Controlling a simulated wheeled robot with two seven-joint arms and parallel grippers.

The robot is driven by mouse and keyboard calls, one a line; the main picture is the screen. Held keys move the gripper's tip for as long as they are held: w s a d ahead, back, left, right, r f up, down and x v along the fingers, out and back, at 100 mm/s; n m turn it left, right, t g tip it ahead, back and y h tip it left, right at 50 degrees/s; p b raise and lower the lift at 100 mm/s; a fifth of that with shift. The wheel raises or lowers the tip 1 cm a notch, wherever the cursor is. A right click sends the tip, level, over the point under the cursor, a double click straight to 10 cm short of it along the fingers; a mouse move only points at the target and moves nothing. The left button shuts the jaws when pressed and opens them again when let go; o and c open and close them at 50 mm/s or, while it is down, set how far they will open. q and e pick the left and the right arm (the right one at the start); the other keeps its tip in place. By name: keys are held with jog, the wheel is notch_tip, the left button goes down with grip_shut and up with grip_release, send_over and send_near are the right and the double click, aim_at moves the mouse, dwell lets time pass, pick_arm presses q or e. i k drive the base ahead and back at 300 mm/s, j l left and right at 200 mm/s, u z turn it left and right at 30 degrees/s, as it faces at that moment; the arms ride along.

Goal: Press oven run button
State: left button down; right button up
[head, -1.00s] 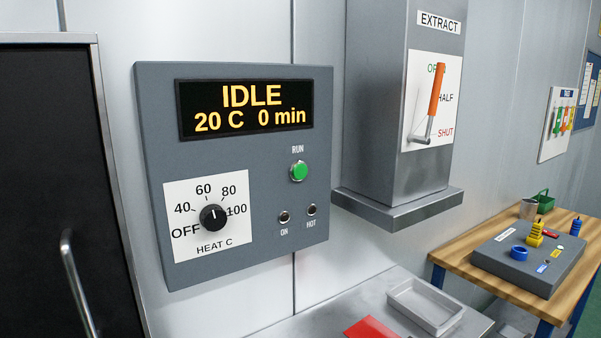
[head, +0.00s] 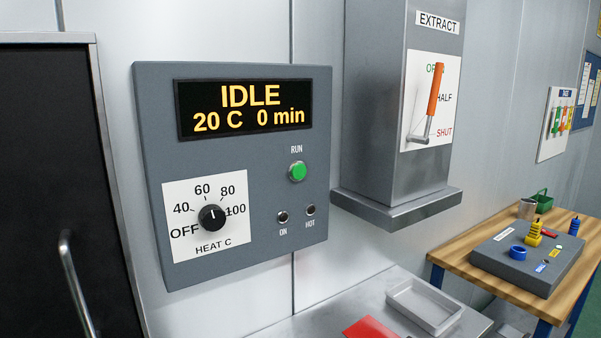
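The grey oven control panel (head: 240,150) is on the wall at left centre in the head view. Its green run button (head: 298,171) sits under the label RUN on the right side. The display (head: 245,108) reads IDLE, 20 C, 0 min. The black heat knob (head: 212,217) has its white mark pointing upward, between 60 and 80. The ON lamp (head: 283,217) and HOT lamp (head: 310,210) look dark. Neither of my grippers shows in the view, and nothing covers the button.
A grey extract duct (head: 385,100) with an orange-handled lever (head: 432,98) juts out right of the panel. A dark oven door with a metal handle (head: 75,285) is at left. Below are a metal bench with a tray (head: 425,305) and a red item (head: 371,328). A wooden table (head: 460,250) stands right.

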aim_at(299, 170)
jog(key=i+l, duration=0.15)
jog(key=l, duration=0.2)
jog(key=i+l, duration=0.15)
jog(key=l, duration=0.25)
jog(key=i+l, duration=0.15)
jog(key=l, duration=0.2)
jog(key=i+l+u, duration=0.1)
jog(key=l, duration=0.3)
jog(key=u, duration=1.55)
jog(key=i+l, duration=0.05)
